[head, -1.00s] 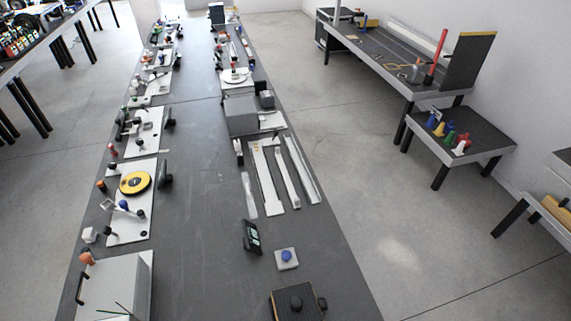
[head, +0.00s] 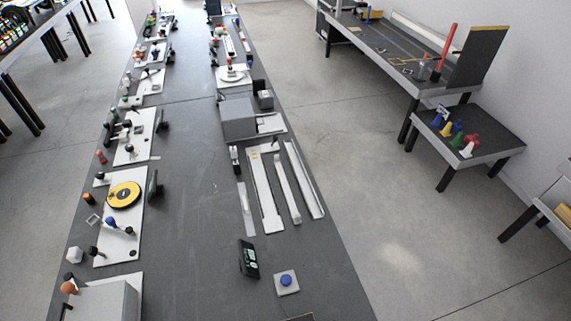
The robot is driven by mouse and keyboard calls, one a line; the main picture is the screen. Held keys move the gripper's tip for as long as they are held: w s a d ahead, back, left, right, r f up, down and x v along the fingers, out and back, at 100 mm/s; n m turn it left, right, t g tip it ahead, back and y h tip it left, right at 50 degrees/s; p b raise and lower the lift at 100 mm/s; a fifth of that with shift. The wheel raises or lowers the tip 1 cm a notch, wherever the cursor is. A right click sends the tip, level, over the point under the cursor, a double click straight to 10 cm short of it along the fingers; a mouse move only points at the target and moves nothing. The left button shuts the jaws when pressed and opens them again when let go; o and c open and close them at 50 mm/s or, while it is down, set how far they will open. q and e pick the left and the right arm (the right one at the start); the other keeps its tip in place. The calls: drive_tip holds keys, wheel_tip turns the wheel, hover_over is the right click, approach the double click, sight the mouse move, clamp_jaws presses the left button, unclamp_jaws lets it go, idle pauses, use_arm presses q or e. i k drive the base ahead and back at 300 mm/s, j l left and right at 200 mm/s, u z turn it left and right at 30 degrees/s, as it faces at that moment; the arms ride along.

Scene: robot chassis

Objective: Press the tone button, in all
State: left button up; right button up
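A blue round button (head: 286,281) sits on a small white square plate (head: 293,290) near the front right of the long dark table. It looks like the tone button, but no label can be read. A small black screen (head: 248,258) stands tilted just left of the plate, with faint green marks on it. Neither of my grippers shows in the head view, and nothing touches the button.
The long dark table (head: 195,215) has a clear middle strip. Pale rails (head: 265,190) lie behind the button. A yellow disc (head: 124,195) and a grey box (head: 105,302) stand along the left side. Open floor (head: 410,260) lies to the right.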

sight(286, 280)
drive_tip(key=k, duration=1)
